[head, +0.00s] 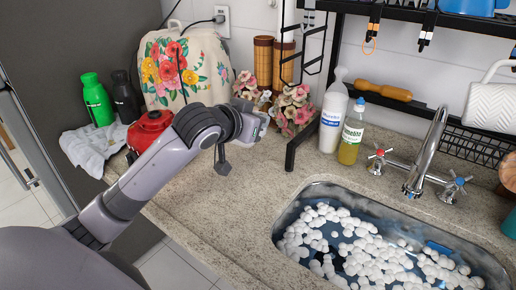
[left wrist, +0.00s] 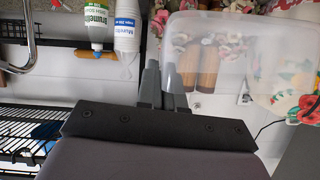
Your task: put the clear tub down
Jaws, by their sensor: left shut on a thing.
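The clear tub (left wrist: 245,45) is see-through and fills the upper right of the left wrist view. Brown canisters and flowers show through it. My left gripper (left wrist: 165,80) is shut on the tub at its edge. In the head view my left arm reaches over the counter, and the gripper (head: 222,162) hangs in front of the flowers; I cannot make out the tub clearly there. I cannot tell whether the tub touches the counter. My right gripper is in neither view.
The stone counter (head: 205,215) is bare in front of my arm. A sink (head: 290,205) with white balls lies to the right. A white bottle (head: 333,115) and a green-labelled bottle (head: 352,135) stand behind it. A red pot (head: 150,128) and a floral toaster cover (head: 205,60) are at left.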

